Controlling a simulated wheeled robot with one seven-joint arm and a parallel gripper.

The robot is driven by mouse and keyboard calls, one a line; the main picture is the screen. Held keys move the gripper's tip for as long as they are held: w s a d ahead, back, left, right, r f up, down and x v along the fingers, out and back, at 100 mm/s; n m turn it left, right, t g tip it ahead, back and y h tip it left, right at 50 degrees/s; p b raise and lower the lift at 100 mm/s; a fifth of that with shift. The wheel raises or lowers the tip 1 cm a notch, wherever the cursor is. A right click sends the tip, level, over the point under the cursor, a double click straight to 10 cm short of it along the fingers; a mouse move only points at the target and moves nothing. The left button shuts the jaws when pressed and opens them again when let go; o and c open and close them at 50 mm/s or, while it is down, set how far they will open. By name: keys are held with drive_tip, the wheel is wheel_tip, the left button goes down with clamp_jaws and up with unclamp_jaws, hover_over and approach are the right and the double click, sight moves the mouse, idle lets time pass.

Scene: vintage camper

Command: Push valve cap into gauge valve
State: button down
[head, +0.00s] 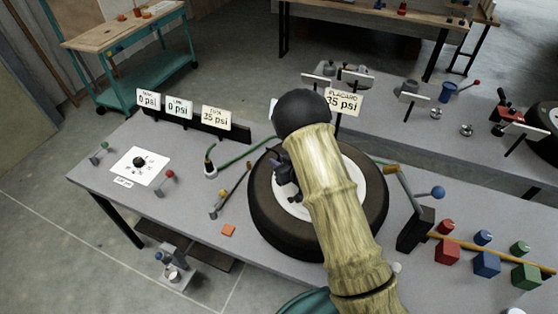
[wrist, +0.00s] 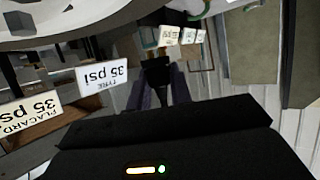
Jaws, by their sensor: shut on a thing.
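My gripper (head: 284,176) is beside my arm, over the left part of the wheel's hub, mostly hidden behind the arm. In the wrist view my gripper (wrist: 160,92) has its two dark fingers shut on a black thing (wrist: 157,70). I cannot tell whether this is the valve cap. The tyre (head: 262,222) lies flat on the grey table, with its pale rim (head: 348,172) partly covered by my arm. I cannot make out the gauge valve in either view. A green hose (head: 240,158) runs to the tyre's left side.
Readout signs (head: 178,107) stand at the table's back left; the tyre sign (head: 216,119) and the placard (head: 343,102) both read 35 psi. Coloured blocks (head: 486,264) are at the right. A small orange square (head: 228,230) lies left of the tyre. A dial sheet (head: 140,166) is further left.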

drive_tip(key=shift+f+b, duration=1.6)
drive_tip(key=shift+f, duration=1.15)
drive_tip(key=shift+s+b, duration=0.1)
drive_tip(key=shift+b, duration=0.2)
drive_tip(key=shift+f+b, duration=0.4)
drive_tip(key=shift+b, duration=0.15)
idle(0.5)
drive_tip(key=shift+s+f, duration=0.15)
drive_tip(key=shift+f, duration=0.1)
